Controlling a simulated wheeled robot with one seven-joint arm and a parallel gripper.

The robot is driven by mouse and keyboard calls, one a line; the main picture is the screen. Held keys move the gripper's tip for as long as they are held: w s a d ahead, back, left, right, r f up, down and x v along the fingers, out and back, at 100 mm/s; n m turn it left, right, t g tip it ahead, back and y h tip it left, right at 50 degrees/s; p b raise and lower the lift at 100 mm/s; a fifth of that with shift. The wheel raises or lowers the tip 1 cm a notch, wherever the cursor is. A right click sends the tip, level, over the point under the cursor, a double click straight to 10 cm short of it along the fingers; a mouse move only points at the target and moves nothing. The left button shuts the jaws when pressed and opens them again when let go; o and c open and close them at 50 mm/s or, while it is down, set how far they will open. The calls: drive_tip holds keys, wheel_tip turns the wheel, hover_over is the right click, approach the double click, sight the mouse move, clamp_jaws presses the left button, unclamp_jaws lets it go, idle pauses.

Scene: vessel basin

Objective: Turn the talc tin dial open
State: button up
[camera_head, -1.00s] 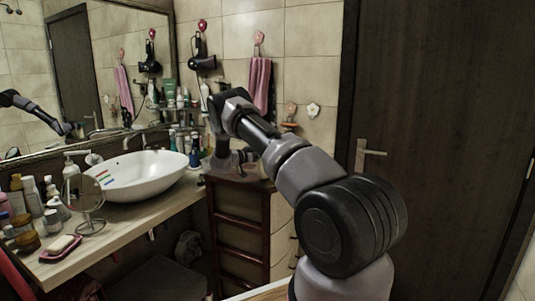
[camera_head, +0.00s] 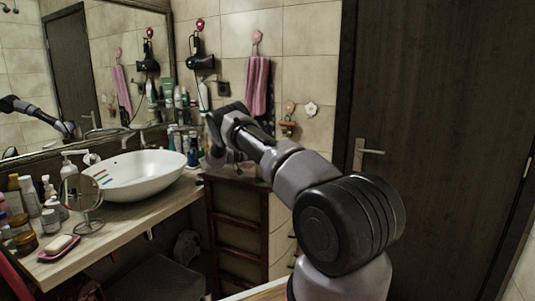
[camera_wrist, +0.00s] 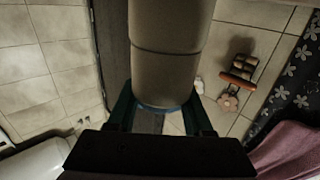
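In the wrist view a large beige cylinder, which looks like the talc tin (camera_wrist: 170,25), comes down from the top edge. A dark seam rings it, and its lower end has a bluish rim. My gripper (camera_wrist: 161,104) has one dark green finger on each side of that end, close against its sides. I cannot tell whether the fingers press on it. Dial markings do not show. In the head view my gripper (camera_head: 222,152) is over the dark cabinet beside the basin, partly hidden by my arm. I cannot make out the tin there.
The white basin (camera_head: 134,174) stands on the wooden counter (camera_head: 120,235) to the left, with a round mirror (camera_head: 84,196) and bottles. A pink towel (camera_head: 257,86) and hair dryer (camera_head: 201,61) hang behind. The dark cabinet (camera_head: 237,225) is below my gripper. A door (camera_head: 440,150) fills the right.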

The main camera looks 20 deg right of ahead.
drive_tip(key=o, duration=0.4)
drive_tip(key=a, duration=0.3)
drive_tip(key=w+a, duration=0.1)
drive_tip(key=a, duration=0.6)
drive_tip(key=shift+w+a, duration=0.2)
drive_tip(key=shift+a, duration=0.1)
